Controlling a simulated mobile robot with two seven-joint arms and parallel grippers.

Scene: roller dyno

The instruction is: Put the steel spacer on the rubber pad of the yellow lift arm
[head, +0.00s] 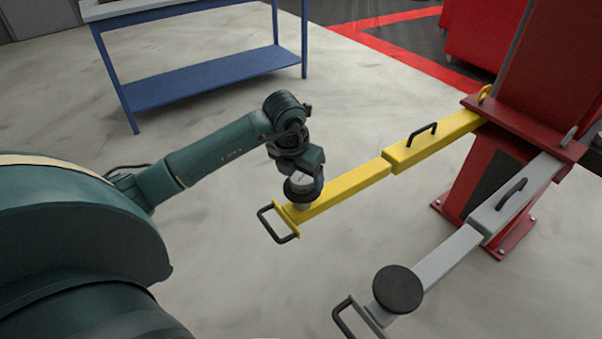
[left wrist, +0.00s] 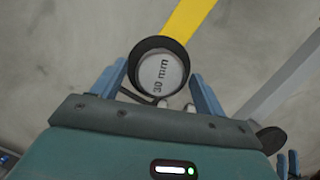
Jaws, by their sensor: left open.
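The steel spacer (left wrist: 160,75), a pale disc marked "30 mm", lies on the round black rubber pad (left wrist: 138,55) of the yellow lift arm (head: 345,186). The pad's dark rim shows around it in the left wrist view. In the head view the spacer (head: 303,179) and pad (head: 298,190) are partly covered by my left gripper (head: 303,184). In the left wrist view the blue fingers of my left gripper (left wrist: 158,88) are open, one on each side of the spacer, apart from it. Small blue finger shapes at lower right look like my right gripper (left wrist: 287,164).
A grey lift arm (head: 450,255) with a black pad (head: 398,289) reaches forward at right. Both arms join a red post (head: 555,80) and carry black handles. A blue bench (head: 205,80) stands at the back left. The floor between is clear.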

